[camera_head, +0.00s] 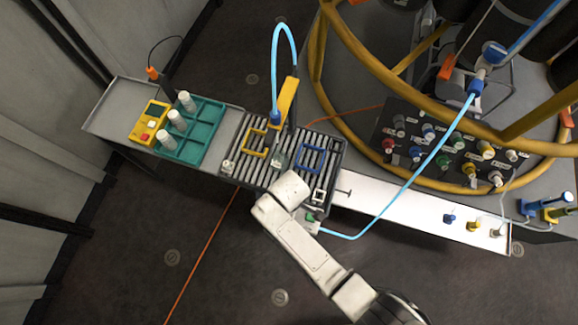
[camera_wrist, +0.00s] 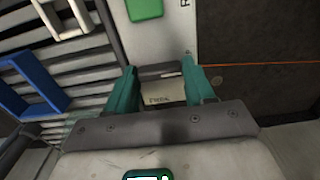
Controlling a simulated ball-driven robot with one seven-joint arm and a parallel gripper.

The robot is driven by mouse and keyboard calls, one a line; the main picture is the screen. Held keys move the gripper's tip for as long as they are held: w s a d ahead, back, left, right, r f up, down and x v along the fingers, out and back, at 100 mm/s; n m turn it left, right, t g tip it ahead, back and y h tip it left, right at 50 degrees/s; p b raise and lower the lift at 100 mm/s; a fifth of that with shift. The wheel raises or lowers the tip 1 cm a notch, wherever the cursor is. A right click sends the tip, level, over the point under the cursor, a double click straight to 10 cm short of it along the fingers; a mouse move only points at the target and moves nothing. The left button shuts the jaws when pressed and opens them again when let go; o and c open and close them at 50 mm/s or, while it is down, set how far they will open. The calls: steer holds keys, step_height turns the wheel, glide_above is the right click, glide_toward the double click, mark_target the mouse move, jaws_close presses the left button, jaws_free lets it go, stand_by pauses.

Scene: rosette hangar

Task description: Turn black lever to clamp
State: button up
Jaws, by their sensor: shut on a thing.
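In the wrist view, my gripper (camera_wrist: 160,66) has its two teal fingers around a dark bar, which looks like the black lever (camera_wrist: 161,72). Its ends are partly hidden by the fingers. A pale label (camera_wrist: 164,94) lies just below the bar, between the fingers; its word looks like "FREE". A white panel (camera_wrist: 168,38) with a green block (camera_wrist: 145,9) lies beyond the fingertips. In the head view, the green part (camera_head: 310,217) shows at the front right corner of the slatted table, beside my arm. My arm hides the gripper and lever there.
The slatted table (camera_head: 243,172) carries a yellow frame (camera_head: 254,142), a blue frame (camera_head: 311,158) and a white frame (camera_head: 318,196). A teal tray (camera_head: 205,143) with white cylinders stands left. A light-blue hose (camera_head: 402,191) loops close to my gripper's right. Yellow rails (camera_head: 350,42) stand behind.

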stand_by(0.5)
steer(key=o, duration=1)
steer(key=shift+o, duration=0.2)
steer(key=shift+r, duration=0.15)
step_height(320, 180, up, 10)
steer(key=shift+r+p, duration=0.25)
steer(key=shift+p, duration=0.1)
steer(key=s+d+r+m, duration=0.3)
steer(key=s+d+m, duration=0.1)
steer(key=d, duration=0.4)
steer(key=s+d+r+m+b, duration=0.1)
steer(key=s+d+r+m, duration=0.2)
steer(key=d+m, duration=0.3)
steer(key=s+d+r+m+t+b, duration=0.1)
steer(key=s+d+r+m, duration=0.2)
steer(key=d, duration=0.9)
steer(key=s+m, duration=0.1)
steer(key=s, duration=0.2)
steer(key=shift+d+r+m, duration=0.15)
steer(key=shift+d+m, duration=0.1)
steer(key=shift+m, duration=0.15)
